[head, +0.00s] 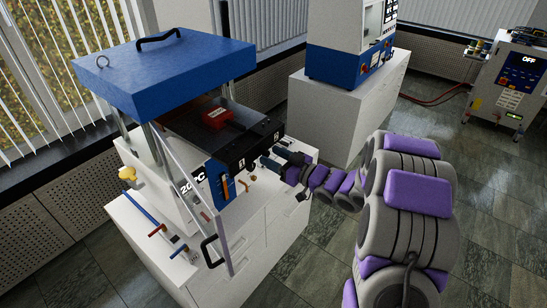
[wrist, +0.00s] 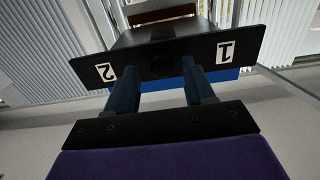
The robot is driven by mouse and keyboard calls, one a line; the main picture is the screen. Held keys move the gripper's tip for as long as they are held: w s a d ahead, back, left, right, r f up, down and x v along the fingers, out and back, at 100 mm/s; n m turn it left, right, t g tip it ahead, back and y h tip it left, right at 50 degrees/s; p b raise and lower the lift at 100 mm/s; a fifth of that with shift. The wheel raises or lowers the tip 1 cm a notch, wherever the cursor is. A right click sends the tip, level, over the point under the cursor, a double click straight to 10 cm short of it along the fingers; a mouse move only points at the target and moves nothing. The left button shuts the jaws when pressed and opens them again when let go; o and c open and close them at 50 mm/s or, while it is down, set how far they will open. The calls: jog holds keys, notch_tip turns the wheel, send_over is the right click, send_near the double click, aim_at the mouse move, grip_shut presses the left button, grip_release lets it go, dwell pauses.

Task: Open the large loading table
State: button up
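The loading table is a black slab (head: 237,128) inside the blue-topped press, with a red block (head: 214,117) on it. Its black front plate (wrist: 205,52) carries the labels 2 and 1 and appears upside down in the wrist view. A dark round knob (wrist: 162,66) sits at the middle of that plate. My gripper (head: 272,160) is at the front plate, from the right in the head view. In the wrist view its two blue fingers (wrist: 161,76) are apart, one on each side of the knob, with nothing between them. Contact with the plate cannot be told.
The press's blue top (head: 170,70) overhangs the table. A clear guard door with a black handle (head: 212,250) stands swung out at the front left. A second machine (head: 350,45) stands behind.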

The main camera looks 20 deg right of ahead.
jog(key=v, duration=1.7)
jog(key=shift+d, duration=0.25)
jog(key=w+d+f+m+g+h+b, duration=0.1)
jog(key=w+d+m+g+h+b, duration=0.25)
jog(key=d+h, duration=0.7)
jog(key=s+a+f+m+g+b, duration=0.2)
jog(key=s+a+g, duration=0.4)
jog(key=s+a, duration=0.7)
jog(key=s+a+f+m+g+b, duration=0.1)
jog(key=s+a+f+g+b, duration=0.3)
jog(key=s+a, duration=0.9)
jog(key=s+g, duration=0.3)
jog(key=s, duration=0.5)
jog(key=shift+s+a+f+m, duration=0.2)
jog(key=shift+s+a+m, duration=0.1)
jog(key=shift+m, duration=0.05)
